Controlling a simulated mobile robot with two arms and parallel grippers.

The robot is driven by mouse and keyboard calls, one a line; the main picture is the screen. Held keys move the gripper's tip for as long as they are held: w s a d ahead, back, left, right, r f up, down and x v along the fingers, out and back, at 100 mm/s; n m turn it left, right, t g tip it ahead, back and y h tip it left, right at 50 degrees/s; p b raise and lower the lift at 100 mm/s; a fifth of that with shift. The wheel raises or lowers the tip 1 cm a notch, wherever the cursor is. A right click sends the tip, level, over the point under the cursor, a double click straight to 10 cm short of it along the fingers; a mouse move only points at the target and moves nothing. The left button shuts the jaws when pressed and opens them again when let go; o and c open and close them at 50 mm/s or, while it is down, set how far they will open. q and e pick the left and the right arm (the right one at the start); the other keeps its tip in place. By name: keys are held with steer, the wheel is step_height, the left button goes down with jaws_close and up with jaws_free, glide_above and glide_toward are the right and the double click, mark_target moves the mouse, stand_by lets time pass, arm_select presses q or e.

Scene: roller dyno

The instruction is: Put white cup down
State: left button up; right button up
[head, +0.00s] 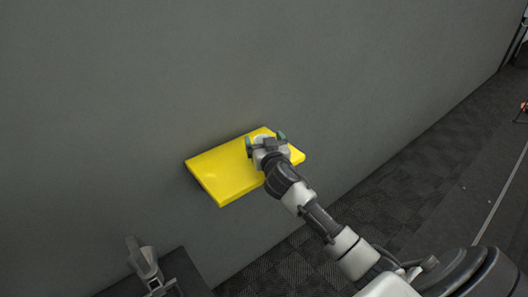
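My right gripper (265,142) is over the yellow shelf (224,178), near its right end. Its two green-tipped fingers stand wide apart, and yellow shelf surface shows just beyond them. I cannot make out a white cup; the gripper's own body and wrist hide part of the shelf, so a cup there could be covered. I cannot tell whether the fingertips touch the shelf.
The shelf juts from a plain dark grey wall (130,90). Its left part is bare. A grey, partly cut-off shape (145,262) shows at the lower left, beside a dark surface. Dark patterned floor (400,185) lies to the right.

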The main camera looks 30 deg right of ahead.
steer(key=c, duration=1)
steer(key=shift+r, duration=0.1)
steer(key=s+d+r, duration=0.6)
steer(key=d+r, duration=0.4)
steer(key=r, duration=0.1)
steer(key=s+a+f+n+y, duration=0.2)
steer(key=s+a+f+y, duration=0.3)
steer(key=a+f, duration=0.85)
steer(key=shift+n+t+y, duration=0.4)
steer(key=shift+n+t, duration=0.1)
steer(key=shift+n, duration=0.4)
steer(key=s+a, duration=0.4)
steer(key=a, duration=0.1)
steer(key=s+a, duration=0.4)
steer(key=a, duration=0.1)
steer(key=s+a+p, duration=0.1)
steer(key=s+a, duration=0.3)
steer(key=a, duration=0.1)
steer(key=shift+s+a+r, duration=0.1)
steer(key=shift+s+r, duration=0.05)
steer(key=shift+s, duration=0.05)
